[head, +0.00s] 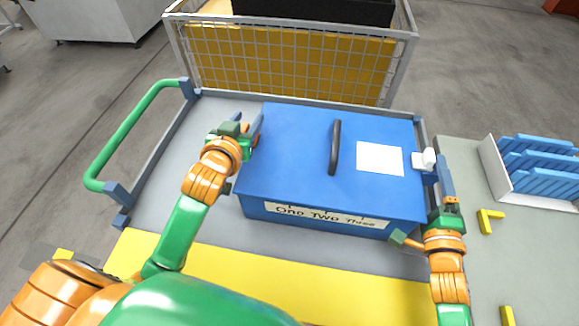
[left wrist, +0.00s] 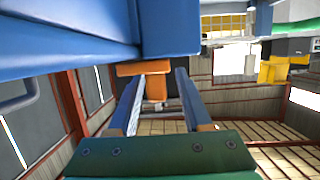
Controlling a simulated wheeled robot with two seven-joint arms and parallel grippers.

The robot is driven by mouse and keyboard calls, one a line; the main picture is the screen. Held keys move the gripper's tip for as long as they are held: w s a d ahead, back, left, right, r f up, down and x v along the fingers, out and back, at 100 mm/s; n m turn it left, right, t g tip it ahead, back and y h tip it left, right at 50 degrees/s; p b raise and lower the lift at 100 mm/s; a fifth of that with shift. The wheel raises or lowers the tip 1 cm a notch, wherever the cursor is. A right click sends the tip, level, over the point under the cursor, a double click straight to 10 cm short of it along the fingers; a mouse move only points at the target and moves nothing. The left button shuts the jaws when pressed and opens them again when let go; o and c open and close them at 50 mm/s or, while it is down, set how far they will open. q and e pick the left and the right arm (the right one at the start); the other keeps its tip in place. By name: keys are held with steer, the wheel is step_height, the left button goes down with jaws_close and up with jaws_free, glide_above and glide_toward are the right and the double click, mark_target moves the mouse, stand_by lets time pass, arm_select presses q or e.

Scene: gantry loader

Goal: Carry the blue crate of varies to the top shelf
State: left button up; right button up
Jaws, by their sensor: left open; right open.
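The blue crate (head: 290,140) sits closed on a grey cart deck, with a black handle (head: 335,147) and a white label on its lid and "One Two Three" on its front. My left gripper (head: 248,133) is open at the crate's left side. In the left wrist view, an orange T-shaped piece (left wrist: 156,82) shows between or just beyond the left fingers (left wrist: 158,103), below the blue body (left wrist: 70,40); I cannot tell if they touch it. My right gripper (head: 438,190) is open at the crate's right side, near a white piece (head: 427,158). The crate's contents are hidden.
The cart has a green push handle (head: 125,135) at left and a raised rim. A wire-mesh cage (head: 290,62) with yellow panels stands behind. At right, a white tray (head: 495,165) of blue parts and yellow corner marks (head: 487,222) lie on a grey surface.

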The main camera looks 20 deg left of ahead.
steer(key=shift+s, duration=0.15)
arm_select(q)
step_height(320, 180, up, 10)
steer(key=shift+f, duration=0.15)
arm_select(e)
steer(key=s+d, duration=0.1)
steer(key=s, duration=1)
steer(key=shift+s+d, duration=0.3)
steer(key=shift+d, duration=0.05)
